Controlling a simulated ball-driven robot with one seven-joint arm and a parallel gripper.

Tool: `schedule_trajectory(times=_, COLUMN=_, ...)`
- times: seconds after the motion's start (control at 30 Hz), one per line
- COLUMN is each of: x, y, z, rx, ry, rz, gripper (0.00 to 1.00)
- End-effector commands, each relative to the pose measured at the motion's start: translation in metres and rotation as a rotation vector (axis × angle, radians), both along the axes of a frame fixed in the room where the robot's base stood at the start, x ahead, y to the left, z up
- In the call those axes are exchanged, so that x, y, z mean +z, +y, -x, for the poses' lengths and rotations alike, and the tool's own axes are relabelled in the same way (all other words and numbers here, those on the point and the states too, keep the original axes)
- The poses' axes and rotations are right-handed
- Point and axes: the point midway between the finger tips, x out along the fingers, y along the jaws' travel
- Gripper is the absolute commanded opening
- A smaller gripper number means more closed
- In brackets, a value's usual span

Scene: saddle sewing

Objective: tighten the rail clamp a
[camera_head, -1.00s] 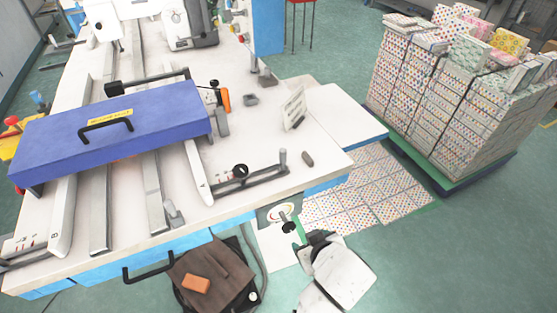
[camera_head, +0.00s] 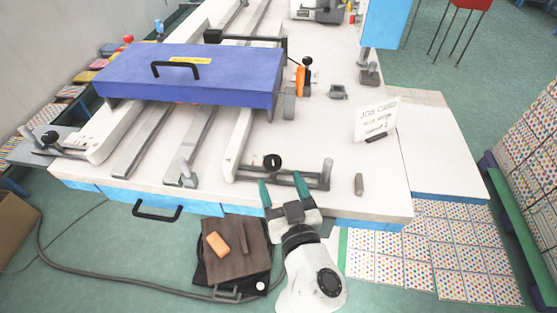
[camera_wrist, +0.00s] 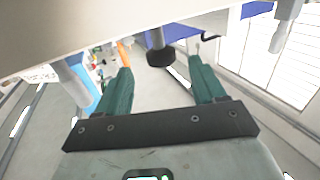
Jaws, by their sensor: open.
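A black round knob (camera_head: 272,161) stands on a dark bar at the front end of the right-hand white rail (camera_head: 238,150); it appears to be the rail clamp, though I cannot read a letter on it. My gripper (camera_head: 283,187) is open and empty, with two green fingers at the table's front edge, just in front of the bar and knob. In the wrist view a black knob on a short stem (camera_wrist: 160,58) shows between and beyond the fingertips (camera_wrist: 162,74), apart from both. The wrist view seems turned upside down.
A blue beam (camera_head: 190,78) with a black handle spans the rails behind the knob. A grey post (camera_head: 327,172) rises at the bar's right end. A brown-topped stool (camera_head: 237,250) stands in front.

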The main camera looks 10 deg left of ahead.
Motion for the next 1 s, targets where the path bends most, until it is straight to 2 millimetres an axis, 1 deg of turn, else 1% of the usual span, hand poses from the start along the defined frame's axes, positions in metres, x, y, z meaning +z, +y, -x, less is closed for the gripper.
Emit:
schedule_trajectory(times=0.03, x=0.003, y=0.005, z=-0.01, rx=0.001, ry=-0.001, rz=0.001, gripper=0.69)
schedule_trajectory(times=0.1, x=0.001, y=0.009, z=-0.022, rx=0.0, ry=0.0, rz=0.0, gripper=0.69)
schedule_trajectory(times=0.3, x=0.0, y=0.019, z=-0.048, rx=-0.001, ry=0.0, rz=0.0, gripper=0.69)
schedule_trajectory(times=0.5, x=0.0, y=0.023, z=-0.059, rx=-0.001, ry=0.001, rz=-0.001, gripper=0.69)
schedule_trajectory(times=0.77, x=0.0, y=0.023, z=-0.06, rx=-0.002, ry=0.001, rz=0.0, gripper=0.69)
schedule_trajectory(times=0.87, x=0.0, y=0.023, z=-0.06, rx=-0.002, ry=0.001, rz=0.0, gripper=0.61)
schedule_trajectory(times=1.0, x=0.0, y=0.023, z=-0.06, rx=-0.002, ry=0.001, rz=0.0, gripper=0.48)
